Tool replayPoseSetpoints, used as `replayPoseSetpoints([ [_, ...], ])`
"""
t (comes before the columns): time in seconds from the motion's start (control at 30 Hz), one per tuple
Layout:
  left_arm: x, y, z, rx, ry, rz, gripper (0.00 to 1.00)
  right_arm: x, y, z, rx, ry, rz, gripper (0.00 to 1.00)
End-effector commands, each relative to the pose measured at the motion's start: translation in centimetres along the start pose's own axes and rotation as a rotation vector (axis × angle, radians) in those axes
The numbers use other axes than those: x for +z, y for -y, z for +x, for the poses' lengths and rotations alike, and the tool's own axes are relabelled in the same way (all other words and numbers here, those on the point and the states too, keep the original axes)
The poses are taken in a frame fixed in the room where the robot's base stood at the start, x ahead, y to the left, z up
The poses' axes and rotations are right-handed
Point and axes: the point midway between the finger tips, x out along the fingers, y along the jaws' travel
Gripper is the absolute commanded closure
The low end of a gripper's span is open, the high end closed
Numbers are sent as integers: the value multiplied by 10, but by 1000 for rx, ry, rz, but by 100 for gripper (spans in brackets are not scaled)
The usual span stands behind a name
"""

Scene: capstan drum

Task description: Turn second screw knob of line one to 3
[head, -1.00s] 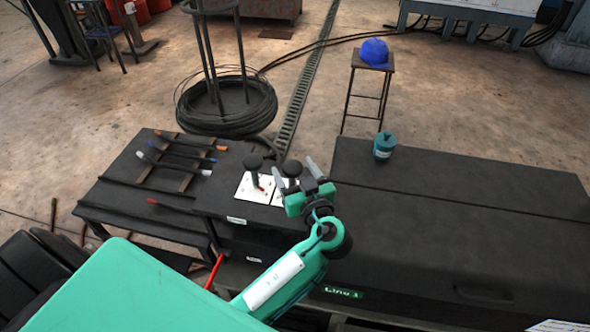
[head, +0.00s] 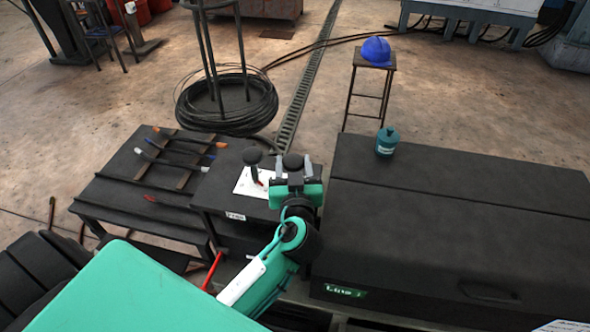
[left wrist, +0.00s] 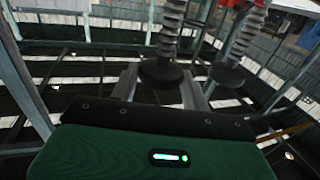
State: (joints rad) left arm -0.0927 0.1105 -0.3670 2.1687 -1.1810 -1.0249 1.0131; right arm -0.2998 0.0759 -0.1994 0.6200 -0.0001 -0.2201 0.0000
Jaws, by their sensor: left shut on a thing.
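Two dark round-topped screw knobs on stems stand side by side on the box labelled for a line; the first knob (head: 252,157) is on the left over a white plate (head: 245,183). The second knob (head: 293,161) is to its right, between the fingers of my left gripper (head: 294,172), which is shut on it. In the left wrist view, the second knob (left wrist: 164,74) has a ribbed stem and sits between the finger ends (left wrist: 160,88). The other knob (left wrist: 228,74) stands apart to the right. The second knob's scale is hidden behind my gripper. My right gripper is not in view.
A long black cabinet (head: 450,215) with a green Line 1 label (head: 345,291) lies to the right, with a teal canister (head: 387,142) on top. A rack table (head: 140,190) with several coloured-tip rods stands left. A wire coil (head: 227,105) and a stool with a blue helmet (head: 376,51) are behind.

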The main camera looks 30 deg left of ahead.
Motion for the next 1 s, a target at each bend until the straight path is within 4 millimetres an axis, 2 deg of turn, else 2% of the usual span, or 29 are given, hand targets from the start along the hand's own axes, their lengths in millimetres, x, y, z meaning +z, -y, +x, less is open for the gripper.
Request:
replayPoseSetpoints([
  [0.07, 1, 3, 0, 73, -2, 0, 76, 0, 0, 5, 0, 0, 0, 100],
  [0.23, -2, 6, 0, 236, -2, 3, 76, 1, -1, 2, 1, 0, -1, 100],
  [0.6, -4, 10, 3, 560, -1, 6, 76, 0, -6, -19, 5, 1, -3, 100],
  [1.0, -3, 11, 5, 754, -2, 2, 76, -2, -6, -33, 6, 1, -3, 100],
])
